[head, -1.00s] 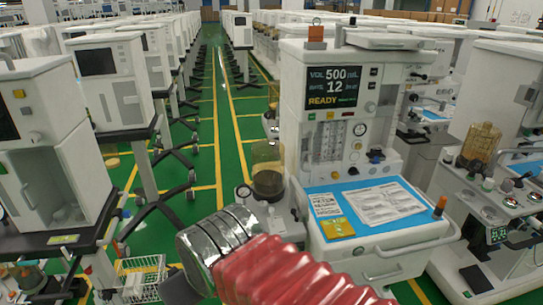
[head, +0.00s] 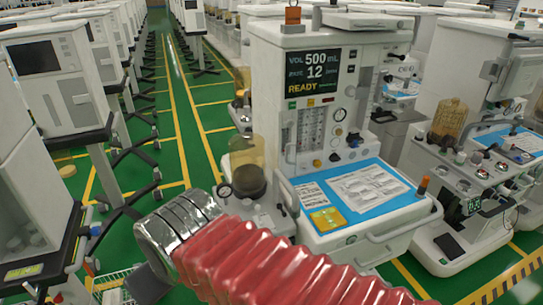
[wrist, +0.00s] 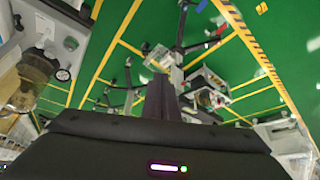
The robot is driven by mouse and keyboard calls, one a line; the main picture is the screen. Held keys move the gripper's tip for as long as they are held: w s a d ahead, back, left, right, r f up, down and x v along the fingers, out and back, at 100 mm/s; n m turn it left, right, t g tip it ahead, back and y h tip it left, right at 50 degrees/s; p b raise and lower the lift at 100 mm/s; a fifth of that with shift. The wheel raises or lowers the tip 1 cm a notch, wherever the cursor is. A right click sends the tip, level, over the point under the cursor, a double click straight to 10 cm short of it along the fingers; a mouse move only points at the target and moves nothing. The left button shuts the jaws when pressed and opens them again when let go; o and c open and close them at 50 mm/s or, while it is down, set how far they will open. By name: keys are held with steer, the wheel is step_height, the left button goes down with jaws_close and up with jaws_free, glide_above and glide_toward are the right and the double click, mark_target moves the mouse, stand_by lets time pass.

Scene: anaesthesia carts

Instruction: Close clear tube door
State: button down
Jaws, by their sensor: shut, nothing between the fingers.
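The anaesthesia machine (head: 290,60) stands ahead, its screen reading VOL 500 and READY. A panel of clear vertical tubes (head: 311,130) is on its front, below the screen. I cannot tell whether a clear door covers these tubes or how it stands. My red ribbed arm with silver rings crosses the bottom of the head view, left of and in front of the machine. My gripper (wrist: 161,95) shows dark in the wrist view, fingers together and empty, pointing over the green floor. It touches nothing that I can see.
A blue-topped work shelf (head: 375,180) with papers juts from the machine. A clear canister (head: 248,165) stands at its left side. White cabinets on wheeled stands (head: 60,80) line the left. A green aisle (head: 190,120) runs between. Another cart (head: 480,170) stands at right.

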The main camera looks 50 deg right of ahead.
mark_target(291, 144)
steer(key=w+d+f+m+g+h, duration=0.1)
steer(key=w+d+g+h, duration=0.3)
steer(key=d, duration=0.9)
steer(key=w+d+f+m+g+h, duration=0.2)
steer(key=w+d+g+h, duration=0.2)
steer(key=w+d, duration=0.7)
steer(key=w+d+f+m+g+h, duration=0.1)
steer(key=w+d+g+h, duration=0.3)
steer(key=d, duration=1.1)
steer(key=w+m+h, duration=0.1)
steer(key=w+h, duration=0.2)
steer(key=h, duration=0.1)
steer(key=shift+w+f+g, duration=0.2)
steer(key=shift+w+g, duration=0.05)
steer(key=shift+g, duration=0.15)
steer(key=shift+d, duration=0.1)
steer(key=s+x, duration=0.1)
steer(key=x, duration=0.7)
steer(key=s+a+x, duration=0.1)
steer(key=x, duration=0.3)
steer(key=shift+s+d+r, duration=0.15)
steer(key=shift+s+d, duration=0.15)
steer(key=shift+s, duration=0.2)
